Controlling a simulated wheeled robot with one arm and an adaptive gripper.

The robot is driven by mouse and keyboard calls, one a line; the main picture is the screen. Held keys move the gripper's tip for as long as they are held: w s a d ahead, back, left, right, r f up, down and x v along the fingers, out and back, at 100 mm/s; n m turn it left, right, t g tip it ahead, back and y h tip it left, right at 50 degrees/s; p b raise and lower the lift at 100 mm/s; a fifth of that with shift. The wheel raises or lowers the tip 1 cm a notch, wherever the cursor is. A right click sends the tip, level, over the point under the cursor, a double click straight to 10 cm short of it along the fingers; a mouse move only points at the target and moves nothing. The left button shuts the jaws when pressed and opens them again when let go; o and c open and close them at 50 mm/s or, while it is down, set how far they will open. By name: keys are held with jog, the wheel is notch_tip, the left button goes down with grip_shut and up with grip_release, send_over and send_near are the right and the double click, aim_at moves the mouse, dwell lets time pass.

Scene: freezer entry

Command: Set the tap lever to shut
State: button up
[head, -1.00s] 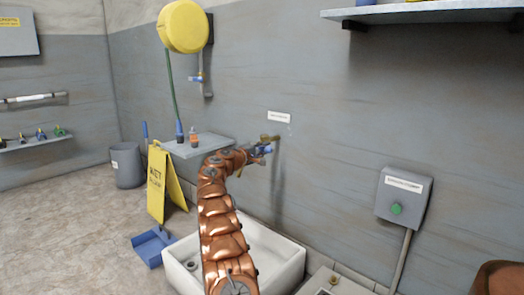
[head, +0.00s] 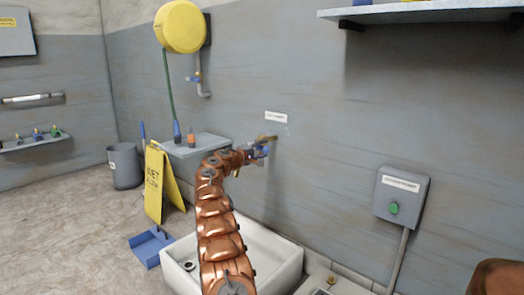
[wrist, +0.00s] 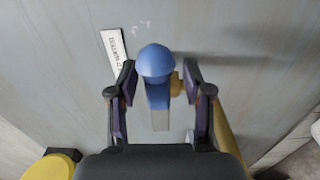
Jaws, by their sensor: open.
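The tap's blue lever (wrist: 156,65) shows in the wrist view with its rounded end toward the camera. It lies between the two fingers of my gripper (wrist: 158,88), which is open with gaps on both sides. Brass tap parts (wrist: 177,83) show behind the right finger. In the head view, my gripper (head: 258,152) is at the wall tap (head: 268,138), above the white sink. My gripper covers much of the tap there, and the lever's exact angle is hard to tell.
The white sink (head: 283,262) stands below my arm. A grey box with a green button (head: 402,198) is on the wall to the right.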

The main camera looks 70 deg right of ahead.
aim_at(261, 149)
jog(key=shift+w+a+r, duration=0.1)
jog(key=shift+w+a, duration=0.2)
jog(key=shift+a, duration=0.1)
jog(key=shift+v, duration=2.05)
jog(key=v, duration=0.7)
jog(key=shift+s, duration=0.1)
